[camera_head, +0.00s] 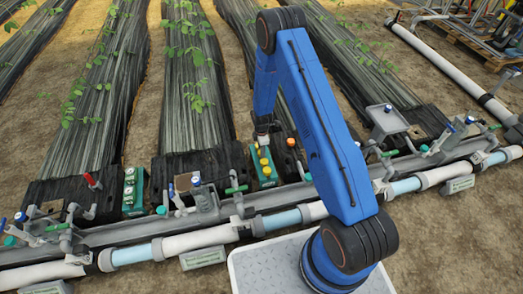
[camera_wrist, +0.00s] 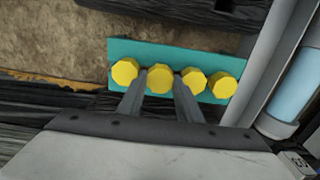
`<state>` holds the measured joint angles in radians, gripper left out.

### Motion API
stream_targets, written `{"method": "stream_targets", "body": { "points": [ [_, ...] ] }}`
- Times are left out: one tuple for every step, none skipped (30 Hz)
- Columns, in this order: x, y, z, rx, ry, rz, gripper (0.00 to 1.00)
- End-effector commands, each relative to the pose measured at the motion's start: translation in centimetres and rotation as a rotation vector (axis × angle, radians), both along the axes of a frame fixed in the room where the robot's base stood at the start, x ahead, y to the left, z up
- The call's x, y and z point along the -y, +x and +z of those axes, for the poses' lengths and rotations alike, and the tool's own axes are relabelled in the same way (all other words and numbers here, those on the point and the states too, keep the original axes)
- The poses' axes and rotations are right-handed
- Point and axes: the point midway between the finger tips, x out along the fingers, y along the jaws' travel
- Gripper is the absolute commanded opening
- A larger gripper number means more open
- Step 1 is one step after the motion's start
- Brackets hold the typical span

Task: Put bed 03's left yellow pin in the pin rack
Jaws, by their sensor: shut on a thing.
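A teal block (camera_head: 253,180), which looks like the pin rack, stands beside the pipe and bears yellow pins in a row. In the wrist view the same block (camera_wrist: 205,53) lies across the middle with several yellow pin heads. My gripper (camera_wrist: 161,82) is shut on one yellow pin (camera_wrist: 160,80), between a pin head on its left (camera_wrist: 124,72) and others on its right (camera_wrist: 193,80). I cannot tell whether the held pin is seated in the block or just above it. In the head view my gripper (camera_head: 263,138) is at the block's far end. No bed number is readable.
A second teal block (camera_head: 133,192) with pale round tops stands to the left. Pipes (camera_head: 200,240) with valves run across the front. An orange knob (camera_head: 291,142) is close to the right of my gripper. Black-covered beds (camera_head: 190,95) stretch behind.

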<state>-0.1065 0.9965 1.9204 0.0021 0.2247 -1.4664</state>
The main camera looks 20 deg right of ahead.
Motion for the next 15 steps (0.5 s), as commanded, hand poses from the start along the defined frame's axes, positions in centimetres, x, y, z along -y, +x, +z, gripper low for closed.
{"method": "stream_targets", "body": {
  "points": [
    [0.0, -0.01, -0.15, 0.0, 0.0, 0.0, 0.11],
    [0.0, -0.01, -0.23, 0.0, 0.0, 0.0, 0.11],
    [0.0, -0.01, -0.33, 0.0, 0.0, 0.0, 0.11],
    [0.0, -0.02, -0.4, 0.0, 0.0, 0.0, 0.11],
    [0.0, -0.01, -0.47, 0.0, 0.0, 0.0, 0.11],
    [0.0, -0.02, -0.57, 0.0, 0.0, 0.0, 0.11],
    [0.0, -0.01, -0.64, 0.0, 0.0, 0.0, 0.11],
    [0.0, -0.01, -0.71, 0.0, 0.0, 0.0, 0.11],
    [0.0, -0.01, -0.8, 0.0, 0.0, 0.0, 0.11],
    [0.0, -0.01, -0.87, 0.0, 0.0, 0.0, 0.11],
    [0.0, -0.01, -0.93, 0.0, 0.0, 0.0, 0.11],
    [0.0, -0.01, -1.02, 0.0, 0.0, 0.0, 0.11],
    [0.0, -0.01, -1.09, 0.0, 0.0, 0.0, 0.11],
    [0.0, 0.01, -1.07, 0.0, 0.0, 0.0, 0.37],
    [0.0, 0.01, -1.05, 0.0, 0.0, 0.0, 0.46]
  ]
}}
